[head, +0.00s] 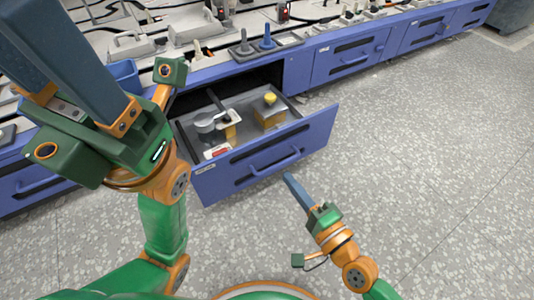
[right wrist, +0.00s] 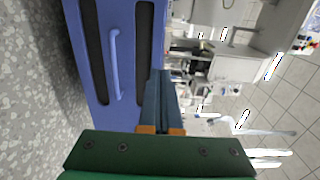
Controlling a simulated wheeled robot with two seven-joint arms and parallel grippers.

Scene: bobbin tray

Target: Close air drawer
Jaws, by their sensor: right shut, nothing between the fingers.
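The blue drawer (head: 262,158) stands pulled out from the bench in the head view, with several small items inside. Its front with a blue handle (head: 275,162) faces me. My right gripper (head: 288,178) is shut and empty, with its fingertips close to the drawer front just below the handle's right end. In the right wrist view the fingers (right wrist: 163,85) are together beside the drawer front (right wrist: 92,60), to the right of the handle (right wrist: 115,65). I cannot tell whether they touch it. My left gripper is at the upper left of the head view, its fingertips cut off by the frame edge.
The bench top (head: 200,50) above the drawer carries tools and two spindle-like pieces. Other closed blue drawers (head: 350,55) run along to the right. The speckled floor (head: 420,150) right of the open drawer is clear.

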